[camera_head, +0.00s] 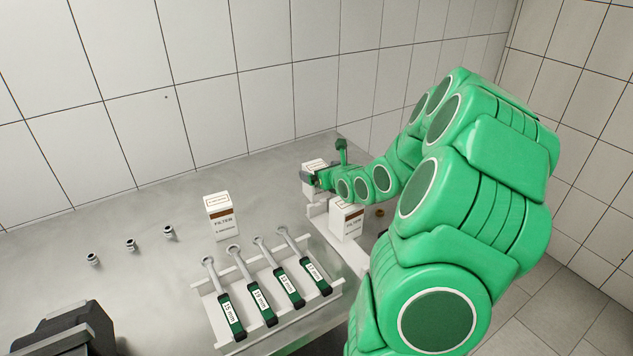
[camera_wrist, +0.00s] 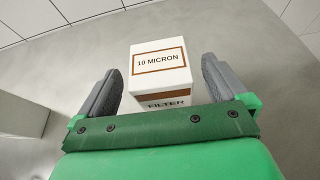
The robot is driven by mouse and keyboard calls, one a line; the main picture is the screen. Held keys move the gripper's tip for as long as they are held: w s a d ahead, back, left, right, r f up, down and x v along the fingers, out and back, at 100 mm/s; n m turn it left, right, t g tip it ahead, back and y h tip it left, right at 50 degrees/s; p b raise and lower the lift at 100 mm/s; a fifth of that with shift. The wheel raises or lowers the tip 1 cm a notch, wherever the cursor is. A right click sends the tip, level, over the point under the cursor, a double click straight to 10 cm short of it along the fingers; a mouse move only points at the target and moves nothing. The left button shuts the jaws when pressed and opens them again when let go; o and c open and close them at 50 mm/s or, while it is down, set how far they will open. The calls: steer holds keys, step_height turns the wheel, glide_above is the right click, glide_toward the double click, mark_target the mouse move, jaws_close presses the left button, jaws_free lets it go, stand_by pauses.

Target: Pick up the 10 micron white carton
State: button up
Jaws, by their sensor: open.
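The 10 micron white carton (camera_wrist: 158,62) stands upright in the wrist view, its top label reading "10 MICRON" and a brown band with "FILTER" on its front. My gripper (camera_wrist: 160,70) is open, with one grey finger on each side of the carton. Gaps show between the fingers and the carton. The green palm bar hides the carton's lower front. In the head view the carton (camera_head: 313,164) stands at the back of the bench, partly hidden by my gripper (camera_head: 317,179).
Another white filter carton (camera_head: 347,222) stands just in front, beside my arm. A third carton (camera_head: 221,217) stands to the left. A rack (camera_head: 208,298) holds several wrenches with green handles. Small metal fittings (camera_head: 130,245) stand at left. A tiled wall (camera_head: 200,90) backs the bench.

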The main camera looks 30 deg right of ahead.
mark_target(314, 163)
steer(key=shift+x, duration=2.4)
steer(key=c, duration=1.2)
steer(key=shift+r, duration=0.45)
step_height(314, 163, up, 2)
steer(key=shift+w+r, duration=0.1)
steer(key=s+r, duration=0.1)
steer(key=r, duration=0.1)
steer(key=s+a+r, duration=0.1)
steer(key=s, duration=0.1)
steer(key=s+r, duration=0.1)
steer(key=r, duration=0.1)
steer(key=shift+s+a+r, duration=0.15)
steer(key=shift+a+r, duration=0.15)
steer(key=shift+a, duration=0.1)
steer(key=shift+s+a+r, duration=0.65)
steer(key=shift+s+r, duration=0.1)
steer(key=shift+s, duration=0.7)
steer(key=shift+s+a+r, duration=0.65)
steer(key=shift+s+r, duration=0.1)
steer(key=shift+s, duration=0.65)
steer(key=shift+s+a+r, duration=0.65)
steer(key=shift+s+r, duration=0.1)
steer(key=shift+s, duration=0.7)
